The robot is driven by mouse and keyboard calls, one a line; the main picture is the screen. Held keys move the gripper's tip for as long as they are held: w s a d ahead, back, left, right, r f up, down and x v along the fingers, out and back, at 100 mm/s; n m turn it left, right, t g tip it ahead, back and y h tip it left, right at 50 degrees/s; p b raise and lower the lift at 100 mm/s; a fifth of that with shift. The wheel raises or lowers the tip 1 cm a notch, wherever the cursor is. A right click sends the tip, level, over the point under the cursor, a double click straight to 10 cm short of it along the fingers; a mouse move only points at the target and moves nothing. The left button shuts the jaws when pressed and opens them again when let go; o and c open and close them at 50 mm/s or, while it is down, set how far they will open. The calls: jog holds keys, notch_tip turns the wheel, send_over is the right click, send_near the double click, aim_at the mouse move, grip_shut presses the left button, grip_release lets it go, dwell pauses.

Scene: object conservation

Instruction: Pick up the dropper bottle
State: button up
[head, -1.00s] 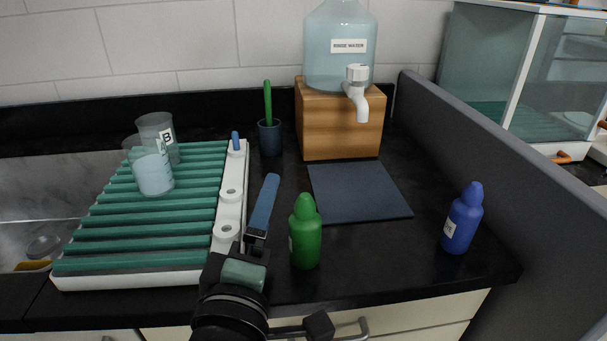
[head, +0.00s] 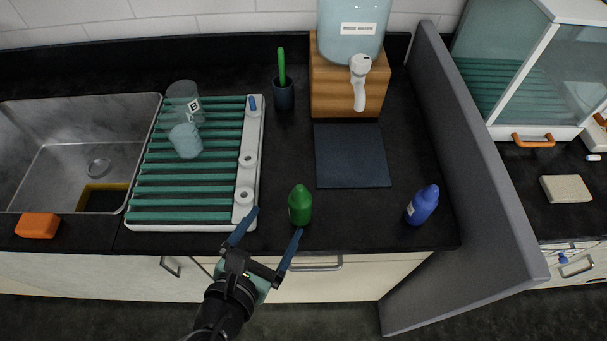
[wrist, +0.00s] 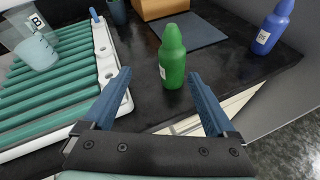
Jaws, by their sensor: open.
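A green dropper bottle (head: 300,205) stands upright on the black counter near its front edge, right of the drying rack. In the wrist view the green bottle (wrist: 172,58) is ahead of my fingers, between their lines. A blue dropper bottle (head: 422,205) stands upright to the right, near the grey partition; it also shows in the wrist view (wrist: 273,28). My gripper (head: 270,226) is open and empty, with blue fingers spread in front of the green bottle. It also shows in the wrist view (wrist: 162,92). Neither bottle is held.
A green-slatted rack (head: 150,207) with two beakers, one marked B, lies left. A dark mat (head: 352,155) lies behind the bottles, before a wooden block (head: 330,90) bearing a rinse water jug (head: 352,30). A grey partition (head: 470,170) bounds the right. A sink (head: 60,150) is far left.

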aim_at(292, 210)
jog(key=shift+n, duration=0.9)
jog(key=x, duration=0.4)
jog(key=d+p+x, duration=0.1)
jog(key=x, duration=0.1)
jog(key=shift+d+f, duration=0.15)
jog(key=shift+f, duration=0.1)
jog(key=x, duration=0.4)
jog(key=shift+d+f, duration=0.1)
jog(key=shift+d, duration=0.35)
jog(key=shift+w+d+f, duration=0.15)
jog(key=shift+w+f, duration=0.05)
jog(key=shift+w, duration=0.25)
jog(key=c, duration=0.9)
